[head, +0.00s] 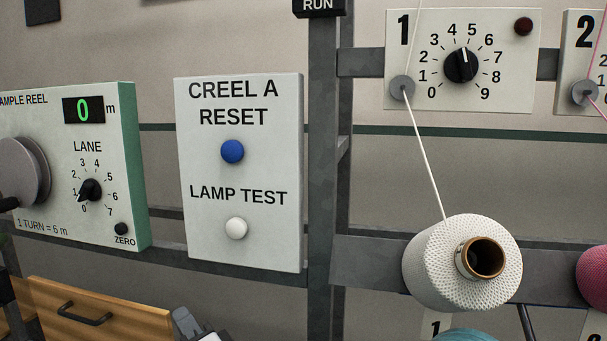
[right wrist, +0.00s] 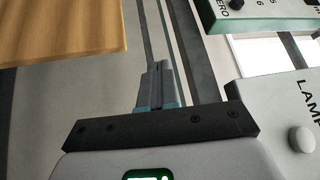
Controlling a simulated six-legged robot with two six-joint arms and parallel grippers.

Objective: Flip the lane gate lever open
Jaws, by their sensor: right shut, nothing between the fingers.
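I cannot make out a lane gate lever in either view. My right gripper (head: 186,320) shows only in part at the bottom edge of the head view, below the reset panel and to the right of the wooden drawer. In the right wrist view its fingers (right wrist: 158,72) are together, with nothing between them. They point at the grey wall and frame, apart from the panels. The sample reel panel (head: 136,165) has a LANE dial (head: 90,190), its pointer near 1. My left gripper is not in view.
The CREEL A reset panel (head: 240,175) has a blue button (head: 232,151) and a white button (head: 236,228). A white yarn cone (head: 440,265) stands at right below dial panel 1 (head: 520,70). The wooden drawer (head: 140,322) is at lower left; it also shows in the right wrist view (right wrist: 60,25).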

